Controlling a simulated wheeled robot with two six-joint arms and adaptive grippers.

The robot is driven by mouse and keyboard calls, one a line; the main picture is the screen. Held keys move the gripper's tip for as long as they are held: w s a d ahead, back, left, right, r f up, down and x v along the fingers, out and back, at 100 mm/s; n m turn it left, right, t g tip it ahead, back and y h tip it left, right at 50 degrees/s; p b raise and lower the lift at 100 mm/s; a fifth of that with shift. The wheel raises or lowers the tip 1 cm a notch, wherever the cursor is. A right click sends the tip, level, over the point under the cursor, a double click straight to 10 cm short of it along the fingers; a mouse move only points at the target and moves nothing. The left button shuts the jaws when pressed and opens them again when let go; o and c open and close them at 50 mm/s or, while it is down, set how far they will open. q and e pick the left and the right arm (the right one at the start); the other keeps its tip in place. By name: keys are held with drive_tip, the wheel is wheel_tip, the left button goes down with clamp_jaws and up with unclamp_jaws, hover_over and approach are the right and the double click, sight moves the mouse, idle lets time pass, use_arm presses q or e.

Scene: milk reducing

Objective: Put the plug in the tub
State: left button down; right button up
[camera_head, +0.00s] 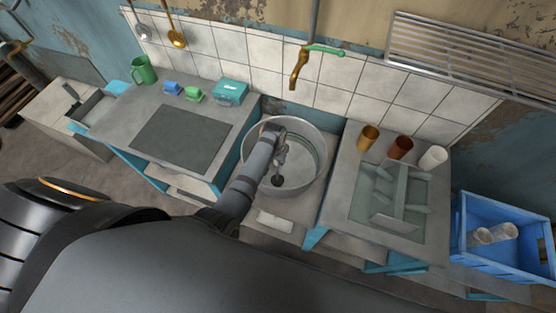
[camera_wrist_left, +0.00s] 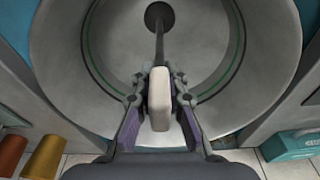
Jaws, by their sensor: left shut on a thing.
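The tub (camera_head: 318,172) is a round grey metal basin in the middle of the counter, with a green line around its inner wall. It fills much of the left wrist view (camera_wrist_left: 262,60). My left gripper (camera_head: 283,147) reaches down into the tub opening. In the left wrist view my gripper (camera_wrist_left: 160,95) is shut on the pale block-shaped handle of the plug (camera_wrist_left: 159,100). A thin rod runs from the handle to a dark round disc at the tub's floor. I cannot tell whether the disc is seated or just above the floor. My right gripper is not in view.
A brass tap with a green handle (camera_head: 298,65) hangs above the tub. A teal box (camera_head: 230,92) and green mug (camera_head: 143,71) stand left. Several cups, including a gold one (camera_head: 368,138), stand right, beside a glassy rack (camera_head: 390,190). A blue crate (camera_head: 512,255) is far right.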

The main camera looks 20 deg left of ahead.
use_arm(q)
drive_tip(key=c, duration=0.7)
unclamp_jaws()
drive_tip(key=shift+o, duration=0.2)
wheel_tip(320, 180, up, 5)
drive_tip(key=p, duration=0.6)
drive_tip(key=shift+r, duration=1.25)
drive_tip(key=shift+a, duration=0.1)
